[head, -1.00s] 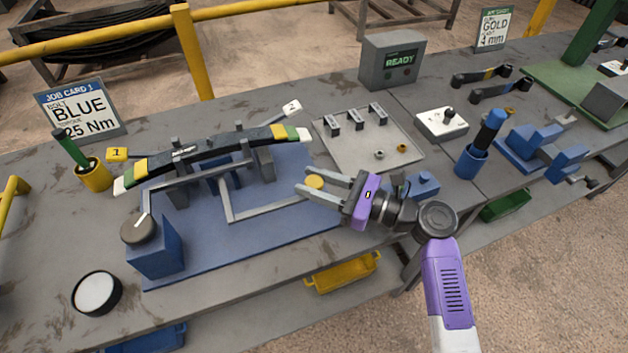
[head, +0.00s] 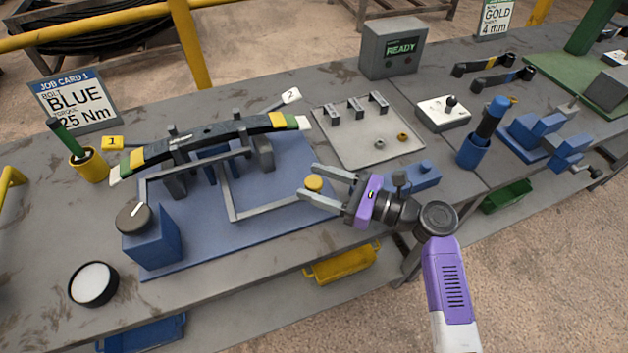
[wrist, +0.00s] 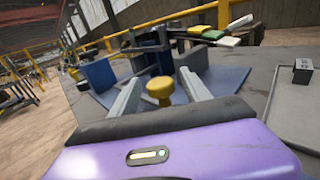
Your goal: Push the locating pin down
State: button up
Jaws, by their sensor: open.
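A yellow mushroom-shaped knob (head: 314,183), apparently the locating pin, stands at the right end of the blue fixture plate (head: 285,160). In the wrist view the yellow knob (wrist: 160,88) shows on a short stem. My gripper (head: 308,180) is open, with one finger on each side of the knob. Gaps show between the fingers and the knob in the wrist view. Whether the gripper palm touches the knob cannot be told.
A curved leaf spring (head: 205,142) lies across the fixture, beside grey bars. A blue block (head: 425,176) sits just right of the gripper. A grey tray (head: 350,150) with small parts lies behind. The bench front edge is close to the gripper.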

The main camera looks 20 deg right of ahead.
jog(key=v, duration=0.7)
jog(key=shift+b, duration=0.35)
